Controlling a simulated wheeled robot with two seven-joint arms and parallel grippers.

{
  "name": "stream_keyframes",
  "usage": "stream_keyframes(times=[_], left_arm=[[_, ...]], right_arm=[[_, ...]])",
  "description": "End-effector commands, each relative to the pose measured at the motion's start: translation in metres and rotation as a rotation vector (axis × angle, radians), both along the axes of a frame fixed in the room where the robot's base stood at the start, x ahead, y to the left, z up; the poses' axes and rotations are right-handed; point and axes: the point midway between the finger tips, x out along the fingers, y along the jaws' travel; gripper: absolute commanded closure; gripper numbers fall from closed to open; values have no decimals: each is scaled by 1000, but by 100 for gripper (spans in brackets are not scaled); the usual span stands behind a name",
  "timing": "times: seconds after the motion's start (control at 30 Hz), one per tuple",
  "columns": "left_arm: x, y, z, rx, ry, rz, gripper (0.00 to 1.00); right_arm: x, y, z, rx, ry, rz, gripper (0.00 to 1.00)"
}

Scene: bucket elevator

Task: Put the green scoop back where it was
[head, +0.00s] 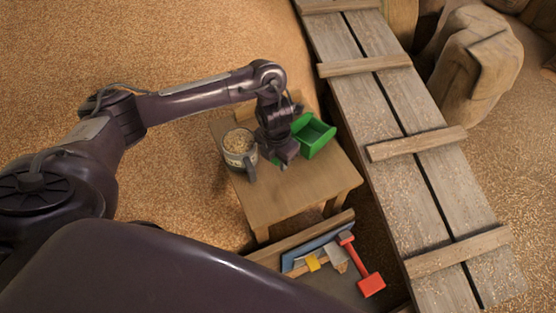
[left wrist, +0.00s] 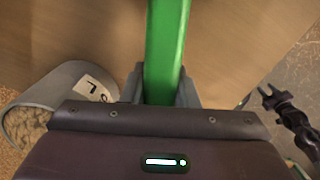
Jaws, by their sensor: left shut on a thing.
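The green scoop (head: 316,136) is at the right side of a small wooden stool (head: 310,184), its open tray facing up. My left gripper (head: 284,161) is over the stool and shut on the scoop. In the left wrist view the scoop's green handle (left wrist: 166,50) runs up between the fingers of the left gripper (left wrist: 160,88). Whether the scoop touches the stool top, I cannot tell. My right gripper does not show in the head view; a dark gripper (left wrist: 280,98) shows at the right of the left wrist view, its fingers apart.
A grey mug of grain (head: 240,147) stands left of the gripper on the stool. A box with a red-handled tool (head: 360,265) and other items lies in front. A slatted wooden ramp (head: 400,110) and sacks (head: 470,65) are at the right. Grain covers the floor.

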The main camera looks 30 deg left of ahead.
Motion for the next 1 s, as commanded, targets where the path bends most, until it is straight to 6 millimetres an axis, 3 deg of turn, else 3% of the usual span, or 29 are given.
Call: stream_keyframes(times=[0.27,0.3,0.47,0.77,0.87,1.0], left_arm=[[0,0,-2,1,0,0,100],[0,0,-2,1,0,0,70],[0,0,-1,1,1,0,51],[0,0,1,1,0,1,51],[0,1,11,2,-3,0,51],[0,2,40,4,-5,-1,51]], right_arm=[[0,-2,-2,-2,0,1,64],[0,-3,-2,-3,-1,2,64],[0,-4,-1,-4,0,2,64],[0,-4,1,-4,0,3,64],[0,-4,7,-4,0,3,64],[0,-4,21,-4,0,3,64]])
